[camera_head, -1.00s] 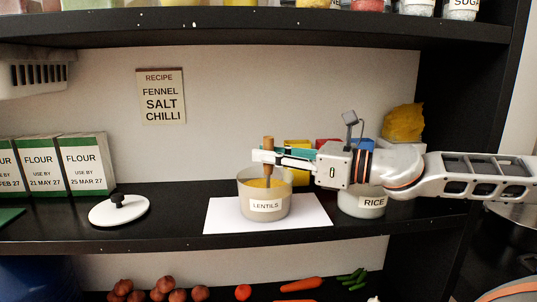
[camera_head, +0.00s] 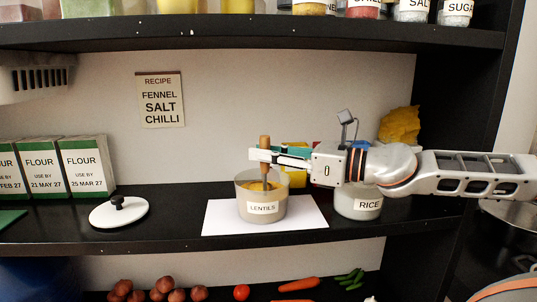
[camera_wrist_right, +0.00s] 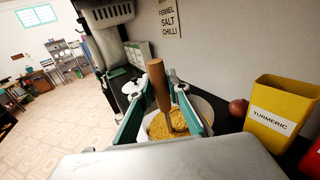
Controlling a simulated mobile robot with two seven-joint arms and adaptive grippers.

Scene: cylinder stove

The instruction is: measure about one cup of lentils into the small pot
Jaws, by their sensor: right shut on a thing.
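The open lentils jar (camera_head: 262,208), labelled LENTILS, stands on a white sheet (camera_head: 305,217) on the middle shelf. Yellow-orange lentils show inside it in the right wrist view (camera_wrist_right: 160,127). My right gripper (camera_head: 264,157) is above the jar, its fingers shut on an upright wooden handle (camera_head: 265,145). The handle also shows between the fingers in the right wrist view (camera_wrist_right: 158,85). Its lower end reaches into the jar; whatever is at that end is hidden. I cannot make out the small pot for certain. My left gripper is not in view.
A white lid with a black knob (camera_head: 118,212) lies left of the sheet. The rice jar (camera_head: 358,207) stands right, under my right arm. A yellow turmeric box (camera_wrist_right: 280,112) is close behind. Flour boxes (camera_head: 85,165) stand left. An upper shelf (camera_head: 250,35) hangs above.

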